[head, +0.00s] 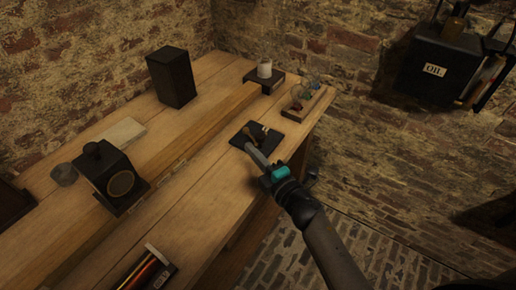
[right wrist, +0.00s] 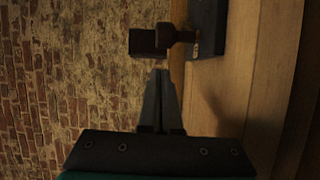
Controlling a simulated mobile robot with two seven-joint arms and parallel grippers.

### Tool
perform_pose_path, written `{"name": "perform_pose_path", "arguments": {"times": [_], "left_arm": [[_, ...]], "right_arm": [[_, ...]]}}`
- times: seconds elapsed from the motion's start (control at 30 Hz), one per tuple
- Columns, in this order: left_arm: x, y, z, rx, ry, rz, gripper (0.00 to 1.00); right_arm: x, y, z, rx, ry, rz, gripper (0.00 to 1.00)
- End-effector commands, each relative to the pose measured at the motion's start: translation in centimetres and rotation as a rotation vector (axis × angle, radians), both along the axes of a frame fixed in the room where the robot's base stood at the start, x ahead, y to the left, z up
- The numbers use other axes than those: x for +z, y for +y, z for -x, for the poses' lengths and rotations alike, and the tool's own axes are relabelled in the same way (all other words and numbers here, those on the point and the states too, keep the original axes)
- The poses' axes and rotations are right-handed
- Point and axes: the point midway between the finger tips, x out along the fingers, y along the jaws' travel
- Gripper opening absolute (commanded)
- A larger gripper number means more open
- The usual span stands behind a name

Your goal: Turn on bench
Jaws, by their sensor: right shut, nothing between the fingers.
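The wooden bench (head: 195,225) runs diagonally along the brick wall. On its right part lies a dark plate (head: 238,141) with a small brown-and-dark switch-like fitting (head: 258,132). My right gripper (head: 249,150) is at the near side of this plate, its fingers shut and empty. In the right wrist view, the shut fingertips (right wrist: 160,72) point at a dark block (right wrist: 146,42) on a short stem, which joins a dark base (right wrist: 208,28) on the wood. The tips look just short of the block; I cannot tell whether they touch. My left gripper is out of view.
A dark box with a round face (head: 106,175), a tall black box (head: 172,77) and a white cylinder (head: 264,69) stand on the bench. A small rack with glass pieces (head: 303,103) is beyond the plate. A box marked OIL (head: 435,66) is at upper right.

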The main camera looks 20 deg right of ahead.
Motion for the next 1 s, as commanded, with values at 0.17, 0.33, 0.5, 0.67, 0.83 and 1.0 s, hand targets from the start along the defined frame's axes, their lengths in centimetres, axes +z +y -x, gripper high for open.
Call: {"name": "perform_pose_path", "arguments": {"times": [0.17, 0.33, 0.5, 0.67, 0.83, 1.0], "left_arm": [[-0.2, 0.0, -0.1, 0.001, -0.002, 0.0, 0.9], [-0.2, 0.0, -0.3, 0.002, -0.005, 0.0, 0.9], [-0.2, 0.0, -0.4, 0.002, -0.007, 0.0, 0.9], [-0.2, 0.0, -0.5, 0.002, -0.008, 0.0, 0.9], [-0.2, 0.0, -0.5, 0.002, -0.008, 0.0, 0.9], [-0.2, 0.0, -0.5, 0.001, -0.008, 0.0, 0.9]], "right_arm": [[-0.1, -1.4, -0.8, 0.001, 0.0, 0.0, 0.0], [-0.1, -1.6, -0.9, 0.001, 0.0, -0.001, 0.0], [-0.1, -1.6, -0.9, 0.001, 0.0, -0.001, 0.0], [-0.1, -1.7, -0.9, 0.008, 0.0, 0.0, 0.0], [-0.1, -2.1, -1.0, 0.043, -0.003, 0.002, 0.0], [-0.1, -2.3, -1.0, 0.066, -0.003, -0.002, 0.0]]}}
